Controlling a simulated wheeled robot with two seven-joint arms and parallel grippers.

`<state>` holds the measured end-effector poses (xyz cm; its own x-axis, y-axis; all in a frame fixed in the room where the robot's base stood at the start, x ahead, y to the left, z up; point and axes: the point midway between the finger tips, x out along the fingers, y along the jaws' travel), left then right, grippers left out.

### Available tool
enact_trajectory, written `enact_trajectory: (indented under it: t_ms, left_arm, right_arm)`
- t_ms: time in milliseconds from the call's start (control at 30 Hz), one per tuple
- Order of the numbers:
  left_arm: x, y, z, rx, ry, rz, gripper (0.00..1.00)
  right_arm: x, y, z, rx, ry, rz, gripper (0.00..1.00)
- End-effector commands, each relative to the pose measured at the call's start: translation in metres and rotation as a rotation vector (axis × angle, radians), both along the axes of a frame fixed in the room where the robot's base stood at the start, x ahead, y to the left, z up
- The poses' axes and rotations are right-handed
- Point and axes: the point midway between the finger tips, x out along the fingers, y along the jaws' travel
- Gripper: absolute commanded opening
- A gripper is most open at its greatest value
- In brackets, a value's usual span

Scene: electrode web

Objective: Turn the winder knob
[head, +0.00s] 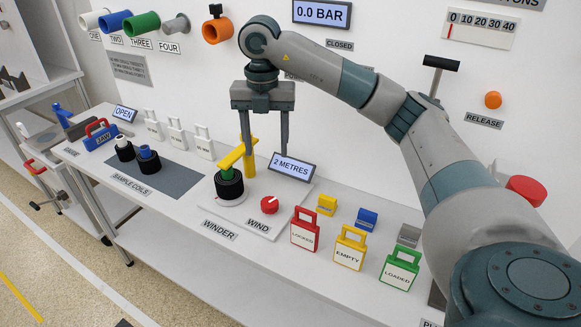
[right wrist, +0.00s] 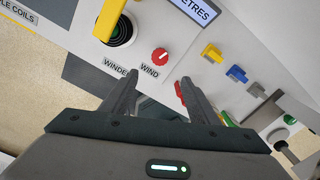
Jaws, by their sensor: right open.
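The winder knob (head: 269,204) is a round red knob with a white pointer mark, on the winder's white plate above the label WIND. It also shows in the right wrist view (right wrist: 160,55), beyond the fingertips and roughly between their lines. My right gripper (head: 265,165) is open and empty, with its fingers pointing down. In the head view it hangs above the winder, around the line of the yellow arm, and apart from the knob. The winder's black coil (head: 229,187) with a green top sits left of the knob under the yellow arm (head: 236,156). My left gripper does not show.
A display reading 2 METRES (head: 291,169) stands behind the knob. Red (head: 304,234), yellow (head: 350,251) and green (head: 399,271) tags stand to the right. Sample coils on a grey mat (head: 170,178) lie to the left. The table front before the winder is clear.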

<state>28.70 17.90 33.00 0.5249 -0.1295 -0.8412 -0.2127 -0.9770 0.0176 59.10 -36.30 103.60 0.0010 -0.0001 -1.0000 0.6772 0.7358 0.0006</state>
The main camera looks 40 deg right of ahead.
Motion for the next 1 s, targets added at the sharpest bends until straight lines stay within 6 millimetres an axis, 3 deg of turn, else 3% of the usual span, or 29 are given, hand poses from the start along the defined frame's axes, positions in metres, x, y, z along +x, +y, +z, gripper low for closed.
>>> enact_trajectory:
  t_ms: [467, 667, 1000]
  left_arm:
    - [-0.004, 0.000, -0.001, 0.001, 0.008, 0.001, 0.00]
    - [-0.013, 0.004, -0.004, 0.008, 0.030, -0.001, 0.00]
    - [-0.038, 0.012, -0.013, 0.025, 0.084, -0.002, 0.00]
  right_arm:
    - [0.000, 0.000, 0.001, 0.000, 0.000, 0.070, 0.55]
    - [0.001, 0.000, 0.002, 0.000, 0.000, 0.274, 0.55]
    - [0.001, 0.001, 0.002, 0.000, 0.001, 0.794, 0.55]
